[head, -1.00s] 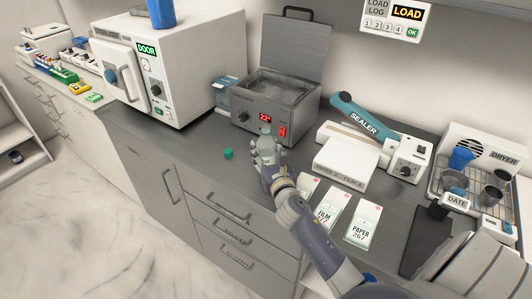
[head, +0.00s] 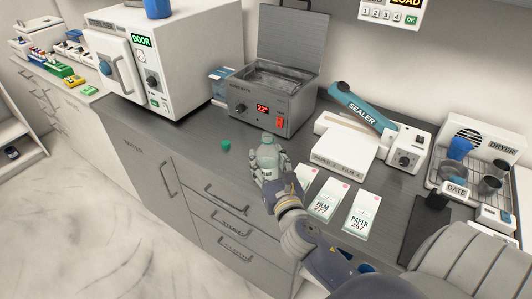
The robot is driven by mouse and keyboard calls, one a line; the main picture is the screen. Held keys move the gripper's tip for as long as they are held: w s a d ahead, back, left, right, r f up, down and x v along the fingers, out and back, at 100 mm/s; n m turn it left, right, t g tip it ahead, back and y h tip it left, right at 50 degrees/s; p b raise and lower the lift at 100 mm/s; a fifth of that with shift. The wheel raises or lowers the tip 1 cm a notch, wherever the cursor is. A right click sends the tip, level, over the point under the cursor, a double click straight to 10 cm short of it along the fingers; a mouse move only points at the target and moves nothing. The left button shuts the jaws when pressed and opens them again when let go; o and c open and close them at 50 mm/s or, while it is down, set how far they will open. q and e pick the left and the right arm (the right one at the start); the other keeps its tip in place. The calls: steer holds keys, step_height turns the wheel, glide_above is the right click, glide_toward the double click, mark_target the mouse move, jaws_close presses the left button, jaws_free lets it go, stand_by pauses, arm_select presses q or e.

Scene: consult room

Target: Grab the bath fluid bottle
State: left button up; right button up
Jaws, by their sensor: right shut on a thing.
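The bath fluid bottle (head: 266,153) looks like a small grey-green bottle, roughly upright, with its narrow neck on top. It is in front of the metal water bath (head: 272,105) on the dark counter. My right gripper (head: 264,171) is shut on its lower part and partly hides it. I cannot tell whether the bottle's base touches the counter. A small green cap (head: 226,145) lies on the counter to the left of the bottle. My left gripper is not in view.
The sealer (head: 345,135), film and paper packets (head: 327,200) and dryer rack (head: 470,170) are on the right. Bare counter (head: 190,140) lies to the left of the cap.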

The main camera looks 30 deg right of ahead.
mark_target(267, 167)
steer(key=shift+a+r+b+v, duration=0.15)
steer(key=shift+a+b+v, duration=0.1)
steer(key=shift+v, duration=0.95)
steer(key=shift+a+r+b+v, duration=0.15)
steer(key=shift+a+b+v, duration=0.05)
steer(key=shift+v, duration=1)
